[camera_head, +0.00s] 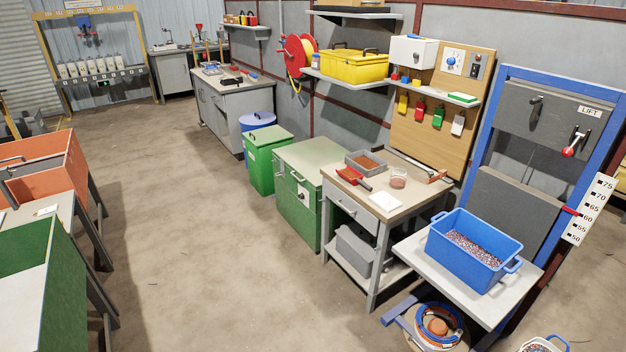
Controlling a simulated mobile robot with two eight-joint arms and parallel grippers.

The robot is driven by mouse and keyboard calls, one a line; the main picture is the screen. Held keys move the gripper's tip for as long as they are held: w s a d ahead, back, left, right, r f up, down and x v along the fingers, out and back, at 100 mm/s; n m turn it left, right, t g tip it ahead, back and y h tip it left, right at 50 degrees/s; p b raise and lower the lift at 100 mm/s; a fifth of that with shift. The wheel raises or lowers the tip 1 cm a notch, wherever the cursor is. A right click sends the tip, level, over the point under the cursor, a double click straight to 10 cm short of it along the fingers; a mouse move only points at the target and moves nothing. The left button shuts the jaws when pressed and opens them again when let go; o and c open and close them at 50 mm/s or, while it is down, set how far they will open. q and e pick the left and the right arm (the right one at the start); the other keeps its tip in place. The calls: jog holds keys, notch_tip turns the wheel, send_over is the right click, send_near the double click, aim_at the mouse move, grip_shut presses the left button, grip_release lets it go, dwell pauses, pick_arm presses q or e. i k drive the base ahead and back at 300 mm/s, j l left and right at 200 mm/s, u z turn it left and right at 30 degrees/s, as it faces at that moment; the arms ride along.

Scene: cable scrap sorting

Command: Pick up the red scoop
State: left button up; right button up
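A red scoop (350,175) lies on the light top of the workbench (340,200) at centre right. Neither of my grippers shows in this view.
A green cabinet (303,165) adjoins the bench on the left. A blue crate (472,255) of mixed granules stands on a lower table at right. A coiled hose (438,325) is below it. Orange and green bins (45,172) line the left. The floor (200,260) between is clear.

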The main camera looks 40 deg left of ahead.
aim_at(355, 180)
jog(key=u, duration=1.2)
